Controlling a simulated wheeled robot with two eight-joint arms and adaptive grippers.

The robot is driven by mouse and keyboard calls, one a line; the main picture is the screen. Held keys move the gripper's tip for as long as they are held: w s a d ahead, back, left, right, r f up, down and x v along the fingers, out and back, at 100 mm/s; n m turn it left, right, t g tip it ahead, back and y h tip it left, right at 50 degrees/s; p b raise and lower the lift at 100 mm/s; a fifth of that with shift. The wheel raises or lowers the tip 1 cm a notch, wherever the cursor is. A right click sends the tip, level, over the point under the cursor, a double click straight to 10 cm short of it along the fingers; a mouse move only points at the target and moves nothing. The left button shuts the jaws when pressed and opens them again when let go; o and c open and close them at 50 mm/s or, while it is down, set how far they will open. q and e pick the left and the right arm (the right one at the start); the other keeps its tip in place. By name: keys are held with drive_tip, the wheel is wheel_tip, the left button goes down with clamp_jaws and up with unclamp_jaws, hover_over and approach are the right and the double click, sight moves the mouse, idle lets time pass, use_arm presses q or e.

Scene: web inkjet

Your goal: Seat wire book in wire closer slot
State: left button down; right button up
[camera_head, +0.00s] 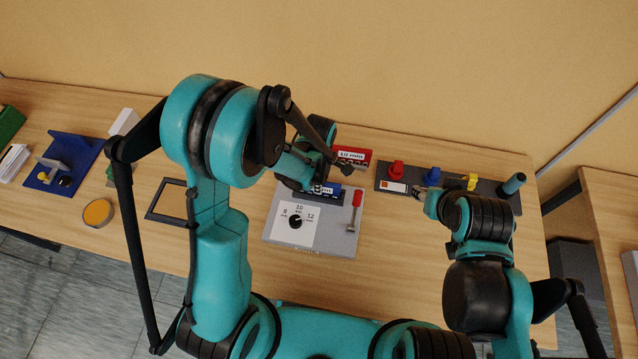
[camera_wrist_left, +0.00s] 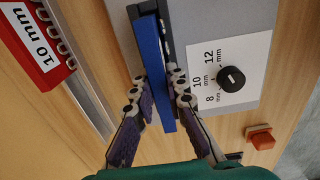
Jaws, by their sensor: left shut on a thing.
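The wire closer (camera_head: 347,240) is a grey plate with a dial marked 8, 10 and 12 mm and a red-handled lever (camera_head: 356,210). Its dark slot bar runs along the far edge and shows in the left wrist view (camera_wrist_left: 176,18). My left gripper (camera_wrist_left: 160,92) is shut on a narrow blue piece, seemingly the wire book (camera_wrist_left: 150,45), lying along the slot bar. I cannot tell whether it is inside the slot. In the head view my left gripper (camera_head: 318,180) is over the closer's far edge. My right gripper (camera_head: 425,190) is by the dark tray; its jaws are unclear.
A red 10 mm rack (camera_head: 352,153) stands behind the closer. A dark tray (camera_head: 455,185) at right holds red, blue and yellow pieces. A black frame (camera_head: 152,212), an orange disc (camera_head: 97,212) and a blue fixture (camera_head: 75,150) lie left. The front right table is clear.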

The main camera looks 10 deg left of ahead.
use_arm(q)
drive_tip(key=shift+r, duration=0.1)
drive_tip(key=shift+s, duration=0.1)
drive_tip(key=c, duration=1.5)
unclamp_jaws()
drive_tip(key=shift+c, duration=0.2)
